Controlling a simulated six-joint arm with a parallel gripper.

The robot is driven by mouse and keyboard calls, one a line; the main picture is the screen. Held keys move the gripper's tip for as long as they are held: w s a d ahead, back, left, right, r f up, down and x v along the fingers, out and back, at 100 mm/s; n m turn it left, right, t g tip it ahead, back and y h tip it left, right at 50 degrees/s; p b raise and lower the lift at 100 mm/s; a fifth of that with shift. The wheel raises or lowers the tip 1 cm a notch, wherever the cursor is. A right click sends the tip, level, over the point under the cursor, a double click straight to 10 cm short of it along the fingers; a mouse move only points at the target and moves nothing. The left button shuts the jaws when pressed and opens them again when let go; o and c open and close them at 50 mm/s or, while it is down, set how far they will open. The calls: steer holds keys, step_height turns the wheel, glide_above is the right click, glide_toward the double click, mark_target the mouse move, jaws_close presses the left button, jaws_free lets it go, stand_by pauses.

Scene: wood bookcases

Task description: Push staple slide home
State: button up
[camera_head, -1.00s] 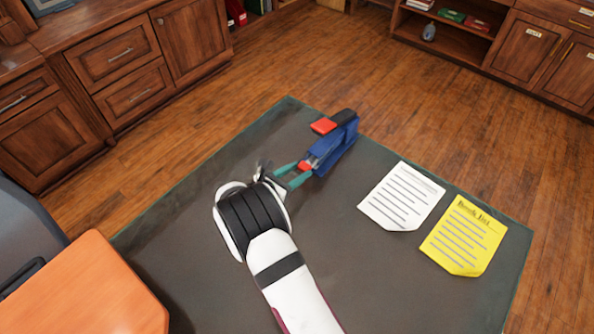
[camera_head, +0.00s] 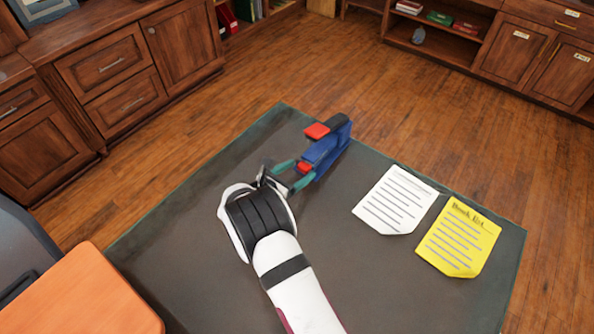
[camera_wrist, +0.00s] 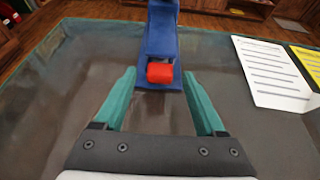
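A blue stapler (camera_head: 326,150) lies on the dark table mat, with a red and black part at its far end. A red block (camera_head: 303,167), apparently the end of the staple slide, sticks out of its near end. In the wrist view, the red block (camera_wrist: 160,72) faces me, centred below the blue body (camera_wrist: 161,30). My gripper (camera_head: 293,173) is at this near end. Its teal fingers are open (camera_wrist: 160,76), one on each side of the red block, with visible gaps. I cannot tell whether anything between them touches it.
A white printed sheet (camera_head: 395,199) and a yellow sheet (camera_head: 459,237) lie right of the stapler. An orange surface (camera_head: 80,297) is at the lower left. The mat (camera_head: 190,215) is bare left of my arm. Wood cabinets (camera_head: 115,70) stand beyond the table.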

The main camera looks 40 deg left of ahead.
steer(key=v, duration=1.6)
steer(key=shift+w, duration=0.1)
steer(key=w+d+r+m+g+h, duration=0.25)
steer(key=d+m, duration=0.35)
steer(key=d, duration=0.3)
steer(key=w+d+r+m+g+h, duration=0.2)
steer(key=d+r+m+g, duration=0.15)
steer(key=d+m, duration=0.4)
steer(key=w+d+r+m+g+h, duration=0.2)
steer(key=d+r+m+h, duration=0.15)
steer(key=d, duration=0.75)
steer(key=s+d+r+m+g+y, duration=0.35)
steer(key=s+d+m+g, duration=0.25)
steer(key=s+d+m, duration=0.55)
steer(key=s+m+y, duration=0.6)
steer(key=m, duration=0.7)
steer(key=shift+a, duration=0.25)
